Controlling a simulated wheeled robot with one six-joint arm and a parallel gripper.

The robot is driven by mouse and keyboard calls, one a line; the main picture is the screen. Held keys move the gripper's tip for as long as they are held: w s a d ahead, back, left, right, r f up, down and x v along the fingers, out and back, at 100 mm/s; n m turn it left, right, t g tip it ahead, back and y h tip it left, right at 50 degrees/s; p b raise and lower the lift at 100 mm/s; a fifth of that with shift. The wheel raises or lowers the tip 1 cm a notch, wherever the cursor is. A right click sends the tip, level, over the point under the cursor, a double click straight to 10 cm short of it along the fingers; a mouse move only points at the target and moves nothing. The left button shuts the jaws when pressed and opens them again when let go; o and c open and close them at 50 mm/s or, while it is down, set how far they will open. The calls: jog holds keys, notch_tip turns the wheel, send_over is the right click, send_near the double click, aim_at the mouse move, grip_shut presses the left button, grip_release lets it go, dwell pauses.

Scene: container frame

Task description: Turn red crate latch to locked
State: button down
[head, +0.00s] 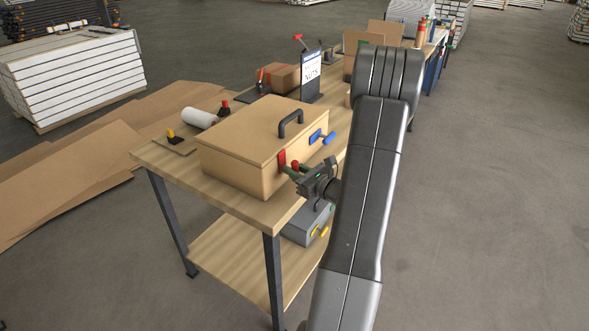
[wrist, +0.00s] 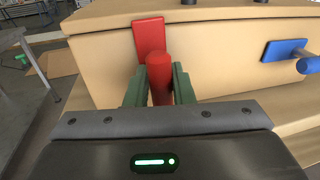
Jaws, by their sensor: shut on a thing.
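The tan crate (head: 240,150) stands on the wooden workbench with its lid down. It has a black handle (head: 291,123) on top. The red latch (head: 283,160) is on its front face, towards the left end. In the wrist view its red plate (wrist: 149,36) stands upright, and the red knob (wrist: 159,66) sticks out towards me. My gripper (head: 298,170) is at the crate's front, and its green fingers (wrist: 159,88) are shut around the red knob. The fingers hide the knob's lower part. A blue latch (head: 321,137) is on the same face, farther right, and also shows in the wrist view (wrist: 285,50).
A grey box (head: 305,226) with yellow knobs sits on the bench's lower shelf. A sign (head: 311,72) stands farther back. The floor right of my arm is clear.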

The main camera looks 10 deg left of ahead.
jog(key=shift+m, duration=0.4)
jog(key=c, duration=1.3)
grip_release()
jog(key=shift+w+d, duration=0.1)
jog(key=b+v, duration=0.2)
jog(key=v, duration=1.1)
jog(key=shift+s+d+r, duration=0.1)
jog(key=shift+s+d, duration=0.2)
jog(key=p+x, duration=0.2)
jog(key=x, duration=1.2)
jog(key=shift+d, duration=0.1)
